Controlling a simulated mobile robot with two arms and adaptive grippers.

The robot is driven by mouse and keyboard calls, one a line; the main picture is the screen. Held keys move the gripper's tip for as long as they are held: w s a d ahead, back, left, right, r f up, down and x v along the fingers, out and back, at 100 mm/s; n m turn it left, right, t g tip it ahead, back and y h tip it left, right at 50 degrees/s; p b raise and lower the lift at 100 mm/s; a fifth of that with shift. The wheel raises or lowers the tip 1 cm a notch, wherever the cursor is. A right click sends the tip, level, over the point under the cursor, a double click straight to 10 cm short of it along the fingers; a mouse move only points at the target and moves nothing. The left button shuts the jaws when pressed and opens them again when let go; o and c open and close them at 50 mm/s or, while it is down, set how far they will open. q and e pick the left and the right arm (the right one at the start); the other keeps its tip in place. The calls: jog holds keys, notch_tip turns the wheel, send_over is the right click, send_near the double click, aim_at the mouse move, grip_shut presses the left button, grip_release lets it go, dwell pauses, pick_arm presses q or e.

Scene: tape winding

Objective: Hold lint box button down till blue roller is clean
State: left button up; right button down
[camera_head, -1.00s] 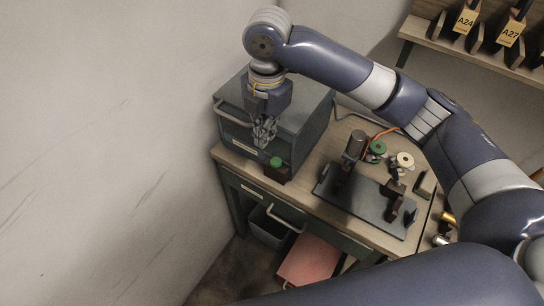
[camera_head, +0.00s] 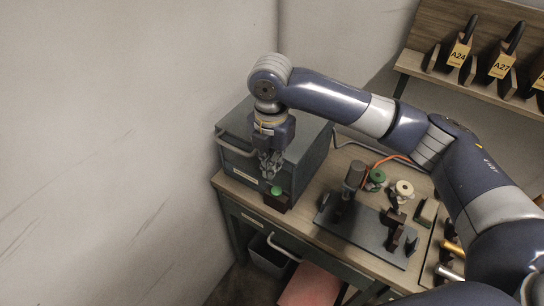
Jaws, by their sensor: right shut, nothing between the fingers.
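A green button (camera_head: 277,190) sits on a small dark brown block (camera_head: 277,202) at the front left of the bench, in front of a grey box (camera_head: 297,158) with a pale handle. Which of these is the lint box I cannot tell for sure. My right gripper (camera_head: 270,174) points down, shut and empty, just above the green button. A small gap seems to show between the fingertips and the button, so contact is not clear. I cannot make out a blue roller. My left gripper is not in view.
A dark plate (camera_head: 347,238) with a grey upright cylinder (camera_head: 355,175) and small fixtures stands right of the button. A green spool (camera_head: 376,178) and a cream spool (camera_head: 404,190) are behind it. Tagged holders line a shelf (camera_head: 440,78). A wall closes the left.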

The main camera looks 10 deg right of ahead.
aim_at(276, 192)
notch_tip(276, 192, down, 9)
jog(key=p, duration=0.2)
jog(key=shift+f, duration=0.2)
